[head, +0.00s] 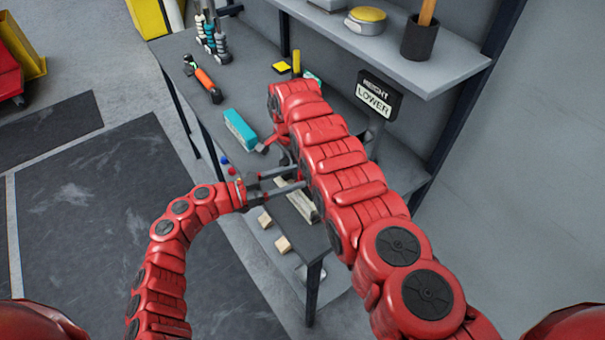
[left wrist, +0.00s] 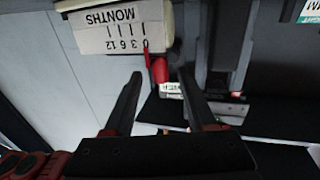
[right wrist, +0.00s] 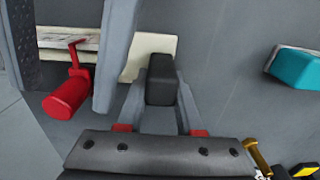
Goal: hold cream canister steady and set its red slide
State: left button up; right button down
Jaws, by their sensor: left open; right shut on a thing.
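The cream canister (left wrist: 125,25) is at the top of the left wrist view, with an upside-down MONTHS scale marked 0, 3, 6, 12. Its red slide (left wrist: 146,46) is a thin pointer by the scale, beside a red knob (left wrist: 160,70). My left gripper (left wrist: 162,82) is open and empty, its fingertips just short of the knob. In the right wrist view the red knob (right wrist: 68,95) sits left of my right gripper (right wrist: 160,95), which is shut on a dark block (right wrist: 160,78) before a cream surface (right wrist: 150,50). In the head view my right arm hides most of the canister.
A grey bench holds a teal block (head: 240,129), an orange-handled tool (head: 205,82) and a LOWER sign (head: 377,100). A shelf (head: 430,68) above carries a yellow-topped tin (head: 366,20) and a dark cup (head: 420,38). Small wooden blocks (head: 283,244) lie lower down.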

aim_at(302, 175)
pick_arm(q)
jog(key=shift+x, duration=1.6)
grip_shut()
